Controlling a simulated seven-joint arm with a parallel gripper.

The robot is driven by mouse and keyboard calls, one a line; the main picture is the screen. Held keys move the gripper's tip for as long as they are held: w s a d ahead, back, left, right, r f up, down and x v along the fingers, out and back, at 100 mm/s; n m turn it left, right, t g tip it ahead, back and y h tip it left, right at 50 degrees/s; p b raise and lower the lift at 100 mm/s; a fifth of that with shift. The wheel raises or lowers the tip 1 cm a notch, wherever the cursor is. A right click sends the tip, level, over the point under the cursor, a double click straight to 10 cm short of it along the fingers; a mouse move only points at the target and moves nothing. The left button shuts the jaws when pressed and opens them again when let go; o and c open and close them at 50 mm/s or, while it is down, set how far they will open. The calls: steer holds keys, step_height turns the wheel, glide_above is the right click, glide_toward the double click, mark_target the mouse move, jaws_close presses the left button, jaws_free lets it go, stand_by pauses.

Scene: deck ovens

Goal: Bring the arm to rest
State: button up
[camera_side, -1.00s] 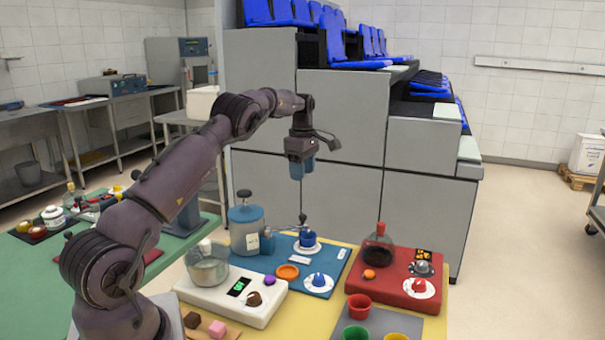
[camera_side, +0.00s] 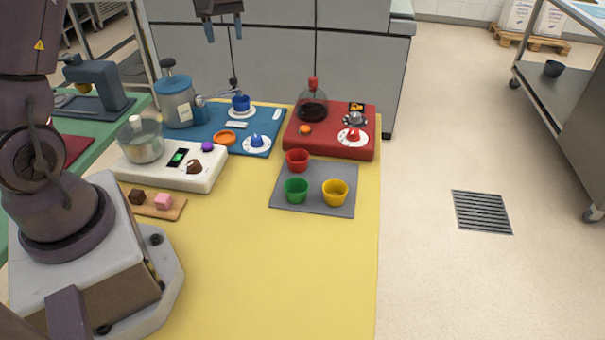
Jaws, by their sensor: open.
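My gripper (camera_side: 224,32) hangs at the top edge of the side view, fingers pointing down. It is open, with nothing between its two blue-grey fingertips. It is well above the work table, in front of the grey cabinet and over the back of the blue mat (camera_side: 205,137). Most of my arm above the wrist is out of the picture; its base and lower links show at left.
The yellow table front (camera_side: 270,275) is clear.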

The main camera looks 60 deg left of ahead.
steer(key=s+d+r+m+t, duration=0.2)
steer(key=s+d+r+m, duration=0.2)
steer(key=s+d, duration=0.5)
steer(key=s+d+r+m+t, duration=0.3)
steer(key=s+d+m, duration=0.5)
steer(key=d, duration=0.8)
steer(key=shift+s+r+m, duration=0.35)
steer(key=shift+r+m, duration=0.1)
steer(key=shift+m, duration=0.15)
